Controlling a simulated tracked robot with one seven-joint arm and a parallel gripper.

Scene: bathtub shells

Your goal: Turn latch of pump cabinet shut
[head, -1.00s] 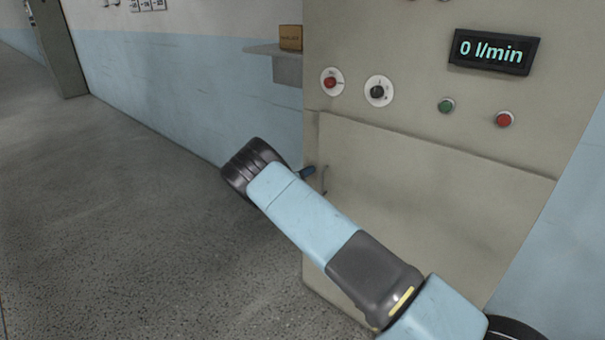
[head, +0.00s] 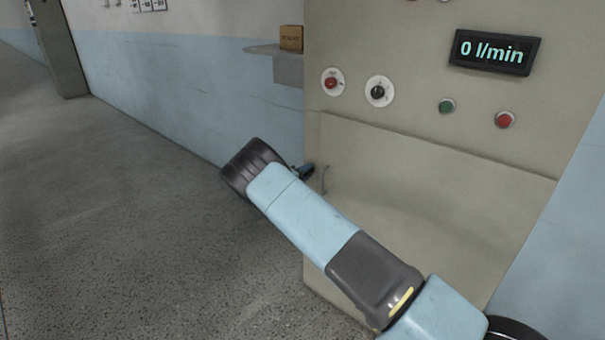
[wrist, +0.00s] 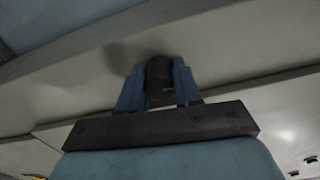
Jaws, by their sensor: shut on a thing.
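The pump cabinet (head: 430,220) is a beige-grey box with a closed-looking front door panel below its controls. Its latch (wrist: 159,75) is a dark, rounded knob, seen in the wrist view between my two blue fingers. My gripper (wrist: 158,88) is shut on the latch, with one finger on each side, close to the cabinet face. In the head view my gripper (head: 305,171) is at the left edge of the door, mostly hidden behind my wrist; the latch cannot be made out there. A thin curved handle (head: 325,180) is just right of the fingertips.
Above the door are a red knob (head: 331,82), a black knob (head: 378,91), a green button (head: 447,106), a red button (head: 504,119) and a display (head: 495,52) reading 0 l/min. A wall shelf (head: 272,50) holds a small brown box (head: 291,38). The floor at left is clear.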

